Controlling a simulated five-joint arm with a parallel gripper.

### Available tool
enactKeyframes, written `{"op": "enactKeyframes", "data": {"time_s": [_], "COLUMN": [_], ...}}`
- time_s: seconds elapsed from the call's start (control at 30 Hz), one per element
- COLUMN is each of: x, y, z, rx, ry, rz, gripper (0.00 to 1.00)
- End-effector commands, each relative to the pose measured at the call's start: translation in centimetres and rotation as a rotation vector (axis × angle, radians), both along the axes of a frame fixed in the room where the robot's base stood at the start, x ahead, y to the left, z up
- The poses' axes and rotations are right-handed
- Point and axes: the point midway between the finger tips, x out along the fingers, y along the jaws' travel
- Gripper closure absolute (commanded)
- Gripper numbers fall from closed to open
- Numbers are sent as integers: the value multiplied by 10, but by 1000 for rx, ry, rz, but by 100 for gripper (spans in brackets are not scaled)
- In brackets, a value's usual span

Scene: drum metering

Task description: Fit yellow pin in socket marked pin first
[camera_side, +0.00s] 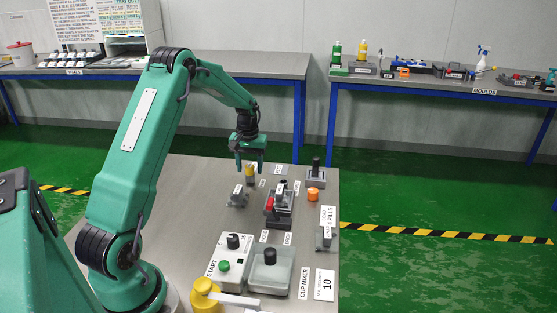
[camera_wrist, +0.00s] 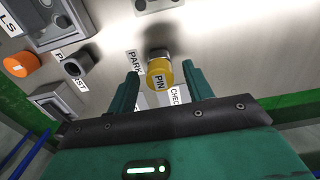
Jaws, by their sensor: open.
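The yellow pin (camera_wrist: 158,77), with a grey top and a PIN label, stands between the two fingers of my gripper (camera_wrist: 160,92) in the wrist view. My gripper is open, with a finger on each side of the pin; I cannot tell whether either touches it. In the side view my gripper (camera_side: 249,166) points down over the table and the pin (camera_side: 250,171) shows small at its fingertips. A dark round piece (camera_wrist: 78,65) at the wrist view's left partly covers a label of which P and ST show. I cannot confirm it is the socket.
PARK (camera_wrist: 135,62) and CHECK labels lie beside the pin. An orange knob (camera_side: 313,195), a dark fixture with a red part (camera_side: 278,208) and a grey block (camera_side: 237,199) stand nearby. The START box (camera_side: 230,262), cup mixer (camera_side: 270,272) and yellow bottle (camera_side: 203,297) are nearer the front.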

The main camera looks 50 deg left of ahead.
Motion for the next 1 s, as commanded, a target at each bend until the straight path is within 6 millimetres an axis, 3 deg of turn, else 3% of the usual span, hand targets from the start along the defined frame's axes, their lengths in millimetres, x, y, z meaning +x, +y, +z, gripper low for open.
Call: {"op": "enactKeyframes", "data": {"time_s": [0.4,0.43,0.7,1.0], "x": [0,0,0,0], "y": [0,0,0,0], "z": [0,0,0,3], "rx": [0,0,0,1], "ry": [0,0,0,-1], "rz": [0,0,0,0], "gripper": [49,51,100,100]}}
